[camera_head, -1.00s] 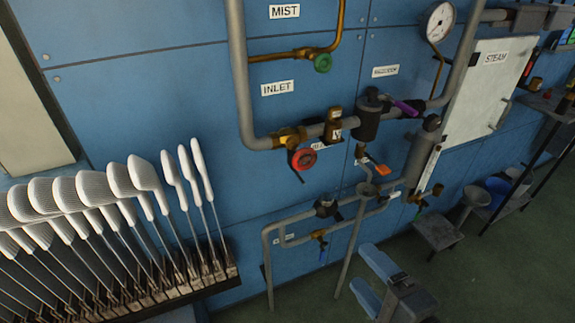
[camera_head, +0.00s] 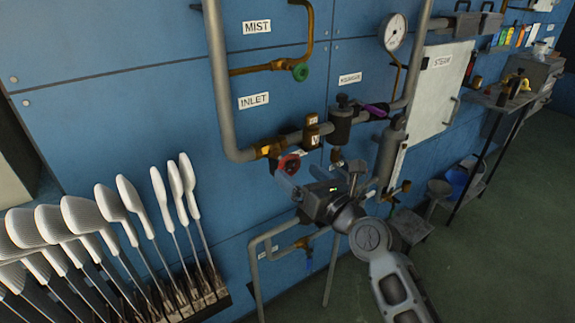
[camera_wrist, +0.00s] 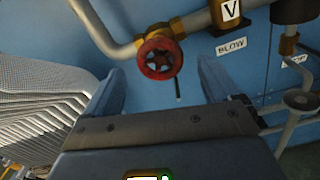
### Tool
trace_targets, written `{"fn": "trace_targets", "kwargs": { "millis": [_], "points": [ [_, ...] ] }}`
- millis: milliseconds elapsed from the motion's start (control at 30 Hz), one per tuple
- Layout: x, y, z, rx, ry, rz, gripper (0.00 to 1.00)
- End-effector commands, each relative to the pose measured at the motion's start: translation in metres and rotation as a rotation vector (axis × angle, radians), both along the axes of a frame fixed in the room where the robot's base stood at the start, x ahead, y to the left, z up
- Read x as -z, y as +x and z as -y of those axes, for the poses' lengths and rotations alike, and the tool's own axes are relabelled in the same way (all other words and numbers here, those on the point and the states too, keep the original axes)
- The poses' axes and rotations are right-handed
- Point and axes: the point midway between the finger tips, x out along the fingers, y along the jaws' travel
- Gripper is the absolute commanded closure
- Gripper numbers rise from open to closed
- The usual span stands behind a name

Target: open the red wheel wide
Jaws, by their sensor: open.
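The red wheel (camera_head: 289,163) is a small handwheel on a brass valve in the pipe below the INLET label. In the wrist view the red wheel (camera_wrist: 160,57) faces me, just beyond the fingertips and a little left of the middle of the gap. My gripper (camera_head: 318,172) is in front of the pipework, its jaws pointing at the wall near the wheel. In the wrist view my gripper (camera_wrist: 162,85) has its two fingers wide apart with nothing between them. Contact with the wheel does not show. In the head view a finger partly covers the wheel's lower edge.
A green wheel (camera_head: 300,72) is on the MIST pipe above. A purple lever (camera_head: 376,110) and a pressure gauge (camera_head: 395,32) are to the right. A shelf (camera_head: 500,100) is at far right.

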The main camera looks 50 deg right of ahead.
Motion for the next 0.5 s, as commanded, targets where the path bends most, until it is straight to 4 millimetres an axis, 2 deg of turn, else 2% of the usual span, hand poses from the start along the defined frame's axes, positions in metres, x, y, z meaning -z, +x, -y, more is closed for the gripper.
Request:
{"fn": "trace_targets", "kwargs": {
  "millis": [200,333,500],
  "points": [
    [-0.001,0.032,0.009,-0.001,-0.003,0.0,0.1],
    [-0.001,0.043,0.012,0.0,-0.003,0.0,0.1],
    [0.0,0.047,0.013,0.0,-0.003,-0.002,0.1]
  ]
}}
